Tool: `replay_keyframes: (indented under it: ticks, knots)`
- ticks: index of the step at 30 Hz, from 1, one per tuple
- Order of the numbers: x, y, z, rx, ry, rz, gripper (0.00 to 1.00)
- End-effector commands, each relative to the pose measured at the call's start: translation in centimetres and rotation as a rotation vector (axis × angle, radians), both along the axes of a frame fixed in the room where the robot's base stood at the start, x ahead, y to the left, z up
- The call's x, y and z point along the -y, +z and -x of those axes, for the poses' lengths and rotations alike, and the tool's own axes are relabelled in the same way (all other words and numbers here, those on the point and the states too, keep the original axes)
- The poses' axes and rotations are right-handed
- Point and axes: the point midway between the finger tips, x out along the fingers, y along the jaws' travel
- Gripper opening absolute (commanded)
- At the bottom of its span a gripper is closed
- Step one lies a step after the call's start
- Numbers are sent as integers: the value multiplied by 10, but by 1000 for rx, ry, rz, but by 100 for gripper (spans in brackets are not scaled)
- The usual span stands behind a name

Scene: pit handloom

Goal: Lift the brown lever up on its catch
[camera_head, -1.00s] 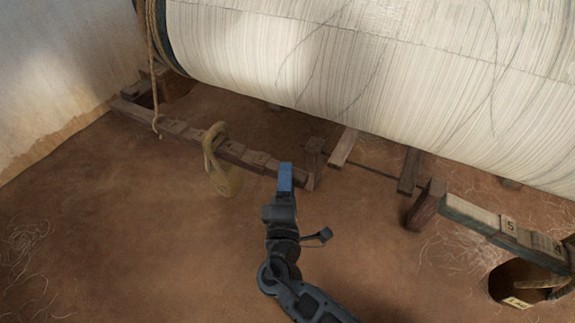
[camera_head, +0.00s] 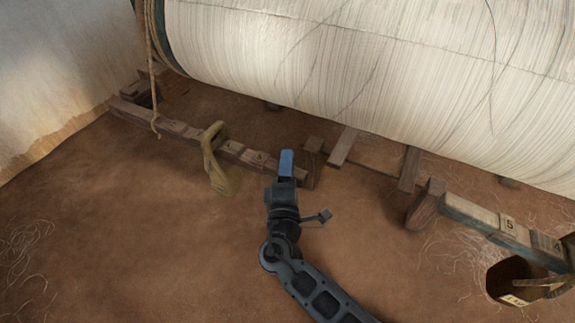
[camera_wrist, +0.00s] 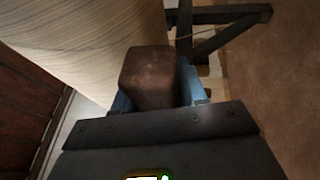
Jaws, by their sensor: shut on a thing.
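A brown wooden block, which I take for the brown lever (camera_wrist: 150,75), sits between my blue fingers in the wrist view. My gripper (camera_head: 287,160) is shut on it, one finger on each side. In the head view, my gripper stands over the right end of a long brown bar (camera_head: 180,130) with several blocks along its top. My gripper hides part of this end, so the grip is not clear there. A short brown post (camera_head: 313,147) stands just right of my fingers. I cannot make out the catch.
A large roll of pale threads (camera_head: 370,60) fills the back. A tan loop (camera_head: 222,178) hangs at the bar, left of my gripper. A rope (camera_head: 152,80) hangs further left.

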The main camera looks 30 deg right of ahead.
Motion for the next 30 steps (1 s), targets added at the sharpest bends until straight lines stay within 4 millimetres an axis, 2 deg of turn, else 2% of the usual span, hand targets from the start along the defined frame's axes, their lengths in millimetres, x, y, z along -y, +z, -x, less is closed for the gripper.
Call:
replay_keyframes:
  ticks: [1, 8, 17, 27, 30]
  knots:
    - [0, 0, 0, -1, 0, -1, 22]
    - [0, -1, 0, -1, 0, -1, 0]
    - [0, 6, 0, -6, 0, 4, 0]
    - [-2, 53, -2, -64, -2, 49, 0]
    - [-2, 62, -3, -78, -1, 59, 0]
